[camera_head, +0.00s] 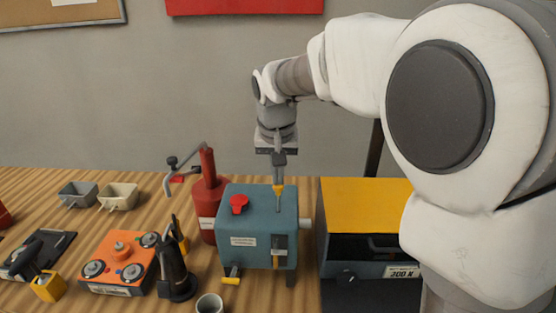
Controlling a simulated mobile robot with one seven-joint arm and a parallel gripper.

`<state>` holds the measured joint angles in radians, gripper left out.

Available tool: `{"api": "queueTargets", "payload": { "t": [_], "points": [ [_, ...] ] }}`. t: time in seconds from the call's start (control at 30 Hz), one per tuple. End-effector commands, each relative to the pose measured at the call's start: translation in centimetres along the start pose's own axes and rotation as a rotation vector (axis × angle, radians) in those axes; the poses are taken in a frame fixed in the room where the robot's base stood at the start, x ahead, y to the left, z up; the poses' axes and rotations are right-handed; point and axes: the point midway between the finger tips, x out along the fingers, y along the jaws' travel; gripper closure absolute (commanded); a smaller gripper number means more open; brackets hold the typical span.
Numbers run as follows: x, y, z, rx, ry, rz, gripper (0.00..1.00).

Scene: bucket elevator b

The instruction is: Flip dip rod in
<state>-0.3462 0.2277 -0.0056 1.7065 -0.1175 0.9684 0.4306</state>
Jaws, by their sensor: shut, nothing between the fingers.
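A teal box (245,205) stands on the table in the middle of the camera_head view, with a red knob (239,203) on its top left.
A red cylinder with a lever (207,195) stands close behind the box's left side. A dark case with a yellow top (366,204) is on its right. An orange unit (118,262), a black tool (175,268) and a cup (209,304) are at left and front.

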Motion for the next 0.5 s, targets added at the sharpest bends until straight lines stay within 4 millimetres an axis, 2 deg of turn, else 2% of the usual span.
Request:
{"api": "queueTargets", "payload": {
  "t": [0.03, 0.2, 0.5],
  "points": [
    [1.7, 0.0, 0.5, 0.000, -0.002, 0.001, 1.00],
    [4.1, 0.0, 1.1, 0.001, -0.001, 0.001, 1.00],
    [4.6, 0.0, 1.3, 0.001, -0.005, 0.002, 1.00]
  ]
}}
